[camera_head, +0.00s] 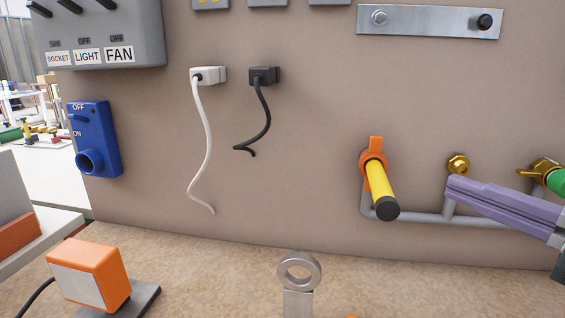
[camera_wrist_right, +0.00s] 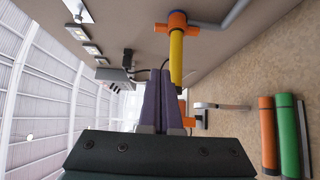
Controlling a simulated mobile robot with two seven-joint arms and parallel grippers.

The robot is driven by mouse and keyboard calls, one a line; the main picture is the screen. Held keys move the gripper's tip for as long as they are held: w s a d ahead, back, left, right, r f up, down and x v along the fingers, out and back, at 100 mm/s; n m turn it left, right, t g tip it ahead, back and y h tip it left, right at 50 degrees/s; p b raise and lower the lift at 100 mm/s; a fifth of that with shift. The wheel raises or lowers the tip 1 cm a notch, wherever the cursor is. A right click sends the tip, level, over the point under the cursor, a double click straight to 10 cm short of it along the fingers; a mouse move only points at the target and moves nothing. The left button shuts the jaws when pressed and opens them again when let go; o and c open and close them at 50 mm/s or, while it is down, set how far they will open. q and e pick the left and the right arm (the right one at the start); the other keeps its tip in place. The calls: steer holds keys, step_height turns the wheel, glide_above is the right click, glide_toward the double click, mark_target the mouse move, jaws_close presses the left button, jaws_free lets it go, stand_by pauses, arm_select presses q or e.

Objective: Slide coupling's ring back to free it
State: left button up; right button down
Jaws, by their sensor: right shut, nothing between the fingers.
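A yellow hose end (camera_head: 376,180) with a black tip is joined to the pipe at an orange fitting (camera_head: 376,150) with an upright tab. The yellow piece (camera_wrist_right: 176,58) and orange fitting (camera_wrist_right: 176,22) also show in the wrist view. To its right are a bare brass fitting (camera_head: 458,163) and a brass fitting with a yellow lever and a green end (camera_head: 556,181). Which part is the sliding ring is hard to tell. My right gripper (camera_head: 455,189), with purple fingers, is shut and empty, right of the yellow piece and apart from it. My left gripper is out of view.
A grey pipe (camera_head: 415,217) runs along the wall behind the fittings. A metal ring on a post (camera_head: 299,271) stands on the counter. An orange box (camera_head: 90,275) is at front left. White (camera_head: 208,140) and black cords hang from plugs.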

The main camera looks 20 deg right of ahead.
steer(key=p, duration=0.1)
glide_toward(381, 147)
steer(key=w+a, duration=0.4)
steer(key=a, duration=0.1)
steer(key=shift+w+d+r, duration=0.1)
steer(key=shift+w+d, duration=0.4)
steer(key=shift+w, duration=0.2)
steer(key=shift+w+d+r, duration=0.1)
steer(key=shift+w+d, duration=0.45)
steer(key=shift+w, duration=0.15)
steer(key=shift+w+d+f+b, duration=0.1)
steer(key=shift+w+d+b, duration=0.2)
steer(key=shift+w+d, duration=0.35)
steer(key=shift+a+f, duration=0.1)
